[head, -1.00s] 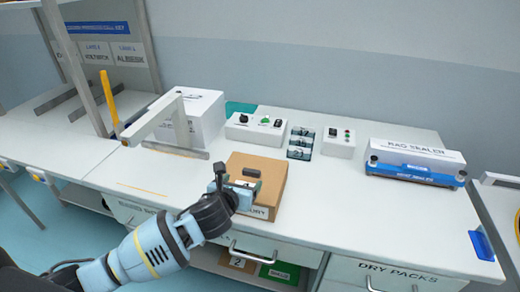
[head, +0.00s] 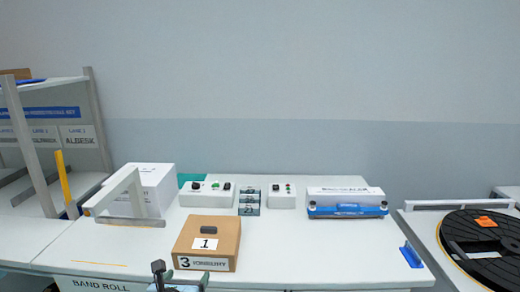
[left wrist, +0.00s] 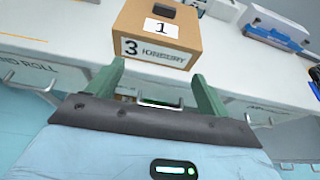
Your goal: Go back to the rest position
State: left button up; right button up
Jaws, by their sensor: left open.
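My left gripper (head: 179,281) shows at the bottom edge of the head view, just in front of the table's front edge. In the left wrist view its two green fingers (left wrist: 158,84) stand wide apart with nothing between them. A brown cardboard box (head: 207,243) with labels "1" and "3" sits on the white table, beyond the fingers and apart from them. The box also shows in the left wrist view (left wrist: 150,40). A small dark block (head: 208,230) lies on top of the box. My right gripper is in neither view.
On the white table (head: 310,260) stand a white box (head: 152,185), control boxes (head: 206,194), a small stacked rack (head: 249,201) and a blue-based bag sealer (head: 346,203). A black reel (head: 480,245) is at the right. A shelf frame (head: 55,140) rises at the left.

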pick_arm(q)
jog(key=s+d+f+n+g+h, duration=0.3)
jog(key=s+f+n, duration=1.2)
jog(key=s+n, duration=0.15)
jog(key=s+a+f+n, duration=0.2)
jog(key=s+f+n, duration=0.1)
jog(key=s+n, duration=0.5)
jog(key=s+a+f+n+g+y, duration=0.1)
jog(key=s+a+f+n, duration=0.2)
jog(key=s+n, duration=0.6)
jog(key=shift+f+n+y, duration=0.3)
jog(key=shift+f+n, duration=0.05)
jog(key=shift+f, duration=0.45)
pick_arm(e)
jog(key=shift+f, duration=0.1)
